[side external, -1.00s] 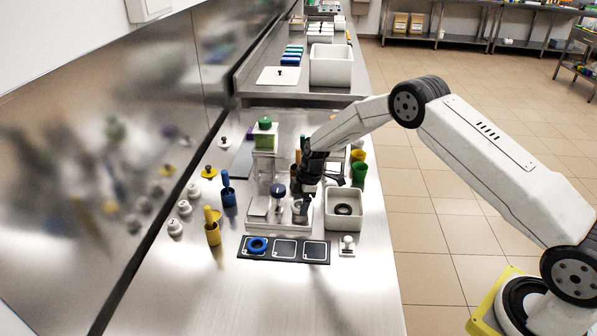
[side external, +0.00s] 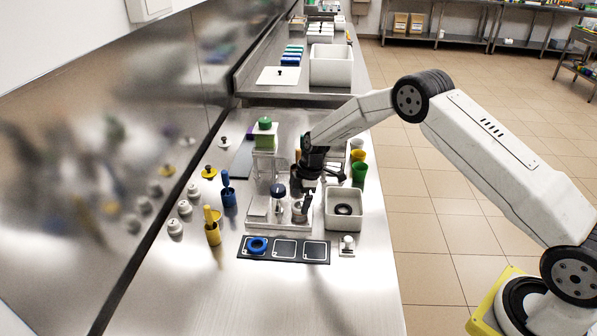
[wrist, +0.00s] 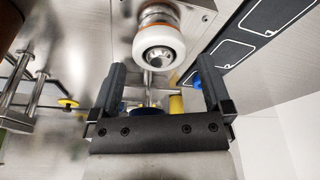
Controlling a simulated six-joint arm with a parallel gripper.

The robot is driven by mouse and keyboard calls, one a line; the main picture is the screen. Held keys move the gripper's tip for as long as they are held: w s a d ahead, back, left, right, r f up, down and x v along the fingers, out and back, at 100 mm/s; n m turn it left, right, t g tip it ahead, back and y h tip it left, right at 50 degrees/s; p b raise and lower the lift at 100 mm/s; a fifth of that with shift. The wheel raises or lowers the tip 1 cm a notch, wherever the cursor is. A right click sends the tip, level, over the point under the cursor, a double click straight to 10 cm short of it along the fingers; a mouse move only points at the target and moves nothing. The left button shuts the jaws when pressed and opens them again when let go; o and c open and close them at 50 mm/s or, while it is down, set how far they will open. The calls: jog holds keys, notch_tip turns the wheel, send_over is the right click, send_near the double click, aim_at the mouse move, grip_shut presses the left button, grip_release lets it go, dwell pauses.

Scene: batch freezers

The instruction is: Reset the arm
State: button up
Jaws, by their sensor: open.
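My gripper (side external: 312,178) hangs over the machine stand on the steel counter, just above and behind a small metal cylinder (side external: 300,206). In the wrist view my gripper (wrist: 160,85) has its two dark fingers wide apart with nothing between their tips. A white and metal round part with an orange ring (wrist: 158,45) shows beyond the fingers and apart from them. My arm reaches in from the right.
A white bin (side external: 343,222) with a dark ring stands right of the machine. A black three-square mat (side external: 284,249) with a blue ring lies in front. Yellow (side external: 212,232) and blue (side external: 228,190) holders stand left. The front counter is clear.

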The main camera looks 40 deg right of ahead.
jog(key=shift+w+a+v, duration=0.1)
jog(key=shift+a+v, duration=0.1)
jog(key=shift+v, duration=0.7)
jog(key=shift+w+a+v, duration=0.1)
jog(key=shift+a+v, duration=0.05)
jog(key=shift+v, duration=0.7)
jog(key=shift+w+a+v, duration=0.1)
jog(key=shift+a+v, duration=0.1)
jog(key=shift+v, duration=0.7)
jog(key=shift+r, duration=0.1)
jog(key=shift+s+r, duration=0.1)
jog(key=shift+s+r+m, duration=0.4)
jog(key=s+r+m, duration=0.3)
jog(key=s+m, duration=0.1)
jog(key=s, duration=0.5)
jog(key=s+a+r+m+t+h, duration=0.1)
jog(key=s+r+m, duration=0.2)
jog(key=s, duration=0.7)
jog(key=s+r+m+h, duration=0.1)
jog(key=s+r+m, duration=0.1)
jog(key=s+m, duration=0.3)
jog(key=s, duration=0.4)
jog(key=shift+s+a+r+m+t, duration=0.2)
jog(key=shift+s+r+m+t, duration=0.1)
jog(key=shift+s+r+m, duration=0.1)
jog(key=shift+w, duration=0.1)
